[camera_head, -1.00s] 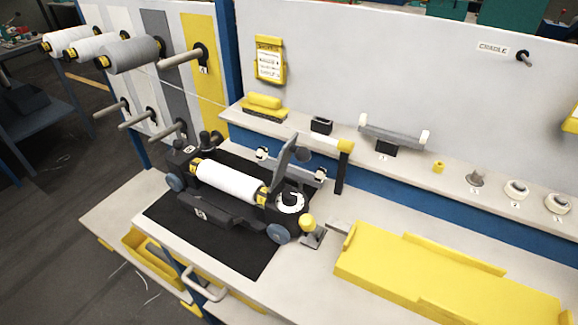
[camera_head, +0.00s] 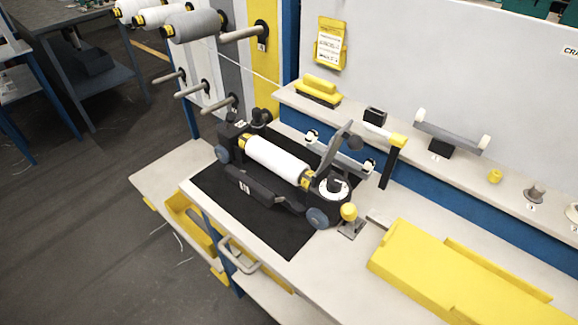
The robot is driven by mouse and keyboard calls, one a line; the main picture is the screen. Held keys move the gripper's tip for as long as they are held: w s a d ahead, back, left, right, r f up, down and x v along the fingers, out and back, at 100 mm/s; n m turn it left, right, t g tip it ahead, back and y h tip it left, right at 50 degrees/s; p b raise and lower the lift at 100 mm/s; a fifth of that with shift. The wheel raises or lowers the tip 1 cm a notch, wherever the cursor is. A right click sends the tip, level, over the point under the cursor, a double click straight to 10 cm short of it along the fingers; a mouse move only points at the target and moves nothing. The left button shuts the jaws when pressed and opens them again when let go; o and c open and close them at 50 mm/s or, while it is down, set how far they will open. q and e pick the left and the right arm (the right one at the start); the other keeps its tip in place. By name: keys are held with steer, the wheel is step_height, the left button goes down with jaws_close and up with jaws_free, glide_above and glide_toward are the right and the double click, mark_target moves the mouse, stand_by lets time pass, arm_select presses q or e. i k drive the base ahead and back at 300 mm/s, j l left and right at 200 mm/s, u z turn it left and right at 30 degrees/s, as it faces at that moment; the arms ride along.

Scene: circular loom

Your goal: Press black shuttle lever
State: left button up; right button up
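The black shuttle (camera_head: 258,190) stands on a black mat (camera_head: 217,184) on the bench, in the middle of the head view. A white roll (camera_head: 277,160) with yellow end collars lies in it. A white dial (camera_head: 334,189) sits below the lever. Neither of my grippers is in view, and nothing touches the lever.
A yellow-knobbed part (camera_head: 349,212) stands close to the shuttle's right end. A yellow tray (camera_head: 440,270) fills the bench's right side. A shelf (camera_head: 460,173) with small parts runs behind. Spools (camera_head: 192,25) on pegs hang at upper left. The floor at left is open.

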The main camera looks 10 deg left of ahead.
mark_target(230, 117)
steer(key=i+j+z, duration=0.1)
steer(key=j+z, duration=0.35)
steer(key=j, duration=0.65)
steer(key=k+j+z, duration=0.1)
steer(key=j+z, duration=0.35)
steer(key=j, duration=0.65)
steer(key=i+l+u, duration=0.2)
steer(key=l+u, duration=0.25)
